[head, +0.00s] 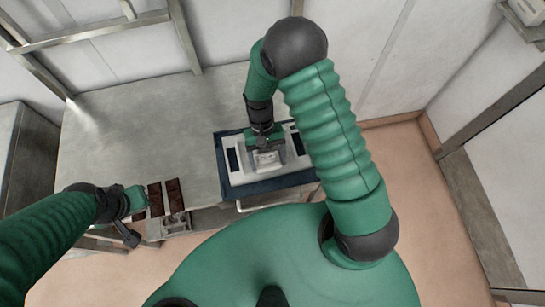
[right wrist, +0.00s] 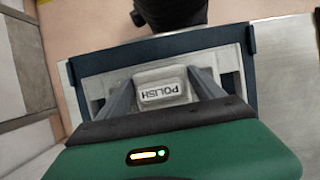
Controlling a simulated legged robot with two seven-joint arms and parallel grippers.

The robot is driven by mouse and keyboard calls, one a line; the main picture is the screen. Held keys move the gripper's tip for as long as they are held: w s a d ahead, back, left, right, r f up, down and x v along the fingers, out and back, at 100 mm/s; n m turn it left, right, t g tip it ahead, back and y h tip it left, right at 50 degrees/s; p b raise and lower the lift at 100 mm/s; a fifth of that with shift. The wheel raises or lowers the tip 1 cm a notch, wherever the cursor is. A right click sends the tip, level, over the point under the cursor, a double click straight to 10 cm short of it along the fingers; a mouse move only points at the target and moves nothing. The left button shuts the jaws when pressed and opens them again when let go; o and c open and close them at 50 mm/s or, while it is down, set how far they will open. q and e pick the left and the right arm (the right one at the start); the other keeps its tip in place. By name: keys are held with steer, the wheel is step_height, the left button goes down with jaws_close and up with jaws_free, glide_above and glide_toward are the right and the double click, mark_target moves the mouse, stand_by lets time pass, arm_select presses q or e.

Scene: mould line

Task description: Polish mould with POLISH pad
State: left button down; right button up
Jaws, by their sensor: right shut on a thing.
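The pad is over the middle of the pale grey mould (head: 297,143), which has dark rectangular openings and lies in a dark blue tray (head: 236,191). Whether the pad touches the mould is hard to tell. My left gripper (head: 137,198) is at the left, beside dark brown bars; its fingers are unclear.
The grey table (head: 140,130) is largely clear left of the tray. Metal frame posts (head: 185,38) and a white wall stand behind.

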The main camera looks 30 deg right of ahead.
mark_target(279, 159)
steer(key=shift+w+a+r, duration=0.1)
steer(key=shift+w+a, duration=0.05)
steer(key=shift+a, duration=0.5)
steer(key=shift+w+a, duration=0.15)
steer(key=shift+a, duration=0.45)
steer(key=shift+w+a+p, duration=0.15)
steer(key=shift+w+a, duration=0.05)
steer(key=shift+a, duration=0.55)
steer(key=shift+w+a+p, duration=0.15)
steer(key=shift+a, duration=0.6)
steer(key=shift+s+d+f, duration=0.1)
steer(key=shift+s+d, duration=0.15)
steer(key=shift+d, duration=0.5)
steer(key=shift+s+d+f, duration=0.1)
steer(key=shift+s+d, duration=0.1)
steer(key=shift+d, duration=0.55)
steer(key=shift+s+d+r+p, duration=0.1)
steer(key=shift+s+d+p, duration=0.05)
steer(key=shift+d+p, duration=0.45)
steer(key=shift+s+d, duration=0.15)
steer(key=shift+d, duration=0.55)
steer(key=shift+s+d, duration=0.1)
steer(key=shift+d, duration=0.55)
steer(key=shift+s+d+p, duration=0.25)
steer(key=shift+d+p, duration=0.05)
steer(key=shift+d, duration=0.85)
